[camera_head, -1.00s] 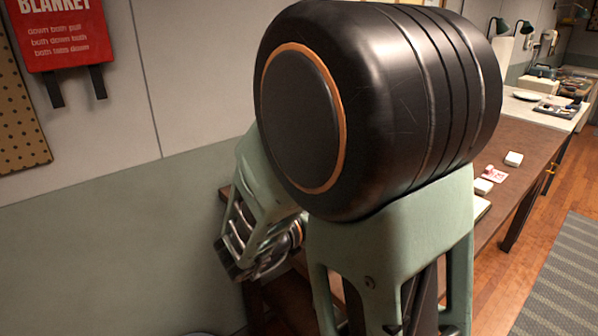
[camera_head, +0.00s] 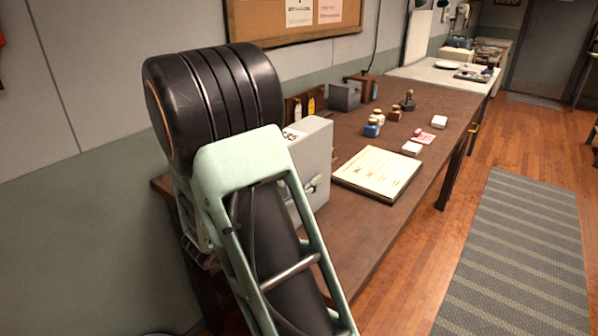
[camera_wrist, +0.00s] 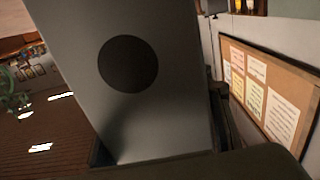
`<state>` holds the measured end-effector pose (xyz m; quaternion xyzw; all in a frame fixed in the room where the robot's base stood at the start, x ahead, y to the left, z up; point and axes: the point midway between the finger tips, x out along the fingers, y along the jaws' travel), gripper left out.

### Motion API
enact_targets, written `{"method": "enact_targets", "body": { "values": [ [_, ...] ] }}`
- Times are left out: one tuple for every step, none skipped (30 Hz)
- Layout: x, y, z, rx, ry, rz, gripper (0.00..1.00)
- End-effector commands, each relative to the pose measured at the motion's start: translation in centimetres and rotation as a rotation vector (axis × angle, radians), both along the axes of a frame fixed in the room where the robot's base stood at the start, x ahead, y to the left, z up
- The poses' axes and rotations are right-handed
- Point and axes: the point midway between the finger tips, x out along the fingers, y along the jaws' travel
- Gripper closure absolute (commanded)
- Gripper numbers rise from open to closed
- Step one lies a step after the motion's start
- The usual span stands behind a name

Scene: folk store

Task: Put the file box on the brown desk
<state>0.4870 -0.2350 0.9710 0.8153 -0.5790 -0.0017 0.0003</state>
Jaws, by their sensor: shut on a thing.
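The file box is a grey box with a round dark hole; it fills the middle of the wrist view (camera_wrist: 158,115), tilted and very close. My gripper (camera_wrist: 225,150) shows as dark parts at the lower right edge of that view, shut on the box. In the head view a grey box with a white label, which looks like the same file box (camera_head: 313,150), stands out beside my arm at the near end of the brown desk (camera_head: 365,228). My arm covers its lower left. My gripper is hidden there, and I cannot tell whether the box touches the desk.
Small jars (camera_head: 373,126), white boxes (camera_head: 411,149) and a small grey box (camera_head: 344,97) stand further back. The desk's front right strip is clear. A corkboard (camera_head: 290,18) hangs on the wall.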

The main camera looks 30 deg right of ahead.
Motion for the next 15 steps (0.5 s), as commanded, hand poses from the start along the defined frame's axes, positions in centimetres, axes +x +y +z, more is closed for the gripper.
{"method": "enact_targets", "body": {
  "values": [
    [0.04, -0.05, -0.22, -0.006, -0.004, -0.001, 1.00],
    [0.03, -0.04, -0.29, -0.006, -0.005, -0.001, 1.00],
    [0.03, -0.04, -0.28, -0.005, -0.006, -0.001, 1.00],
    [0.04, -0.04, -0.24, -0.005, -0.006, -0.001, 1.00],
    [0.03, -0.03, -0.20, -0.005, -0.007, -0.001, 1.00],
    [0.03, -0.03, -0.19, -0.005, -0.007, -0.001, 1.00],
    [0.03, -0.03, -0.19, -0.005, -0.006, -0.001, 1.00],
    [0.03, -0.03, -0.19, -0.005, -0.006, -0.001, 1.00],
    [0.03, -0.03, -0.21, -0.005, -0.006, -0.001, 1.00],
    [0.03, -0.03, -0.27, -0.005, -0.006, -0.001, 1.00],
    [0.03, -0.02, -0.36, -0.005, -0.006, -0.001, 1.00],
    [0.03, -0.02, -0.49, -0.005, -0.006, -0.001, 1.00],
    [-0.01, 0.01, -0.72, -0.001, -0.001, 0.000, 0.51],
    [-0.01, 0.01, -0.67, -0.002, -0.002, 0.000, 0.47],
    [-0.01, 0.01, -0.67, -0.001, -0.001, 0.000, 0.43]
  ]
}}
